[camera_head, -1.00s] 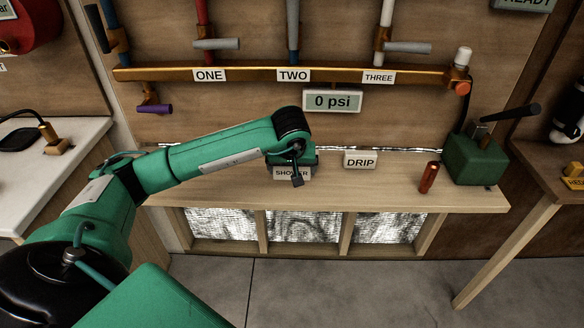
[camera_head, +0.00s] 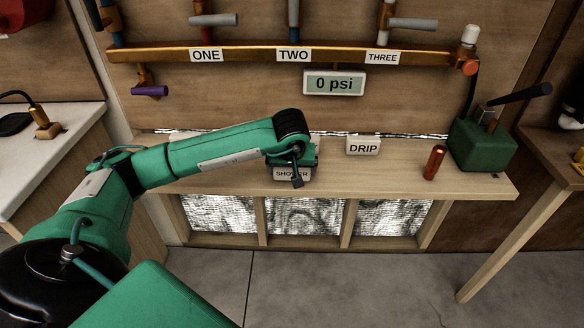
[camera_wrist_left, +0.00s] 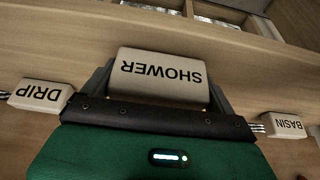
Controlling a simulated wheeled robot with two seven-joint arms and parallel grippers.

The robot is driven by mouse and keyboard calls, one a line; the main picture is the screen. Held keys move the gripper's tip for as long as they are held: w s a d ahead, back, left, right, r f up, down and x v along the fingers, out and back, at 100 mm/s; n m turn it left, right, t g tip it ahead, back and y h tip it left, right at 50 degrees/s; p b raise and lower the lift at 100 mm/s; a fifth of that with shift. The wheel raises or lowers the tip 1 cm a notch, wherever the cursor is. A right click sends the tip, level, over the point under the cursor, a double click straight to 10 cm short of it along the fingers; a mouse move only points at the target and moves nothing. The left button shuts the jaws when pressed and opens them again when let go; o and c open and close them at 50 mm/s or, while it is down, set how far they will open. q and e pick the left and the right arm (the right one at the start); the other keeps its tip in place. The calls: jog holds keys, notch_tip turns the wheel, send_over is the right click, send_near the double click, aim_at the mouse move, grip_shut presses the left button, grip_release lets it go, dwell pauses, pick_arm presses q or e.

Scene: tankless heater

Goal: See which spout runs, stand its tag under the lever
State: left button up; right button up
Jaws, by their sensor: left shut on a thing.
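Levers above the labels ONE (camera_head: 206,55), TWO (camera_head: 293,54) and THREE (camera_head: 382,57) have grey handles. No spout is in view. My right gripper is not in view.
A copper pipe (camera_head: 250,54) runs along the wall. A red cylinder (camera_head: 434,162) and a green box with a black-handled pump lever (camera_head: 482,146) stand at the bench's right. A purple handle (camera_head: 150,91) hangs left. The bench front is clear.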

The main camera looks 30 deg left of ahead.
pick_arm(q)
jog(key=shift+f+b, duration=0.35)
jog(key=shift+f, duration=0.2)
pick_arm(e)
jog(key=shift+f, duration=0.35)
pick_arm(q)
jog(key=o, duration=0.9)
jog(key=shift+v, duration=0.95)
jog(key=p+v, duration=0.1)
jog(key=v, duration=1.1)
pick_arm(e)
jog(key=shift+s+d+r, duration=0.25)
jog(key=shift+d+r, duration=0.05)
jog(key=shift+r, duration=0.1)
